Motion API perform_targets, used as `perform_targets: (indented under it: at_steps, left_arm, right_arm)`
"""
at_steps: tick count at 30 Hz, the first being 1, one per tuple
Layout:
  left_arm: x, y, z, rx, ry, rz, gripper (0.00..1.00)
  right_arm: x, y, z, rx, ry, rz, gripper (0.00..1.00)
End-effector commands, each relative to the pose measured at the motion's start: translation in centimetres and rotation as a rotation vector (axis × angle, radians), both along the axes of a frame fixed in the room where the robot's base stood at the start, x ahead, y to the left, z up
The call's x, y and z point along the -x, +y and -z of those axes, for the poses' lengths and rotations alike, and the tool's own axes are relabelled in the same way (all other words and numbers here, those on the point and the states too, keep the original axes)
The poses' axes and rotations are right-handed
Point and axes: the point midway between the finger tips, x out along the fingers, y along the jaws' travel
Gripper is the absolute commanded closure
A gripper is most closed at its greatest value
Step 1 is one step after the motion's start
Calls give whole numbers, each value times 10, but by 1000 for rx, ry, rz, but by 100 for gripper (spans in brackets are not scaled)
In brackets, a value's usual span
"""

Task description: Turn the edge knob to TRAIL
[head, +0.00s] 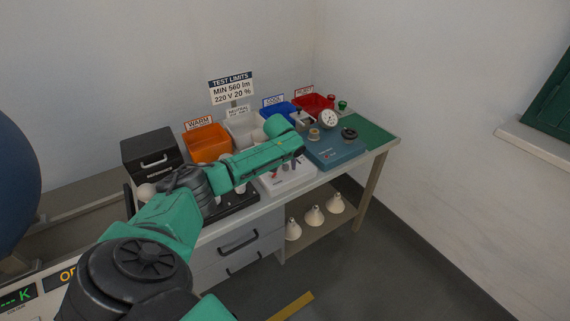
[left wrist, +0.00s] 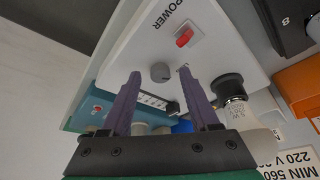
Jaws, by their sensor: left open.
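In the left wrist view a white box (left wrist: 215,60) carries the word POWER, a red switch (left wrist: 184,37) and a round grey knob (left wrist: 160,72). I cannot read LEAD or TRAIL markings by the knob, nor tell its setting. My left gripper (left wrist: 159,74) is open, its two purple fingers pointing at the box face. The knob shows between the fingertips, with a gap on each side. In the head view the white box (head: 292,181) stands on the bench, partly hidden by my left arm. My right gripper is not in view.
A bulb in a dark holder (left wrist: 231,90) is close to the right finger. A blue instrument box (head: 340,155) with a round gauge (head: 328,119) stands right of the white box. Orange (head: 207,144), blue and red bins line the back. A black case (head: 150,150) is at left.

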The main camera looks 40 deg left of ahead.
Motion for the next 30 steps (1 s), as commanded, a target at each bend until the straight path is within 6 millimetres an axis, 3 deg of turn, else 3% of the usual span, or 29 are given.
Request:
perform_targets:
  at_steps: [4, 6, 9, 20, 30]
  left_arm:
    - [0, 0, 0, 0, 0, 0, 42]
    - [0, 0, 0, 0, 0, 0, 69]
    - [0, 0, 0, 0, 0, 0, 100]
    - [0, 0, -1, 1, 1, 30, 100]
    - [1, 2, -2, 4, 2, 221, 100]
  right_arm:
    - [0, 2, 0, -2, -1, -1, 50]
    - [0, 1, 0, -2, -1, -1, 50]
    - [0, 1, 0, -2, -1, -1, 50]
    - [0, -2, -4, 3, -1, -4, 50]
    - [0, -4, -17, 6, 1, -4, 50]
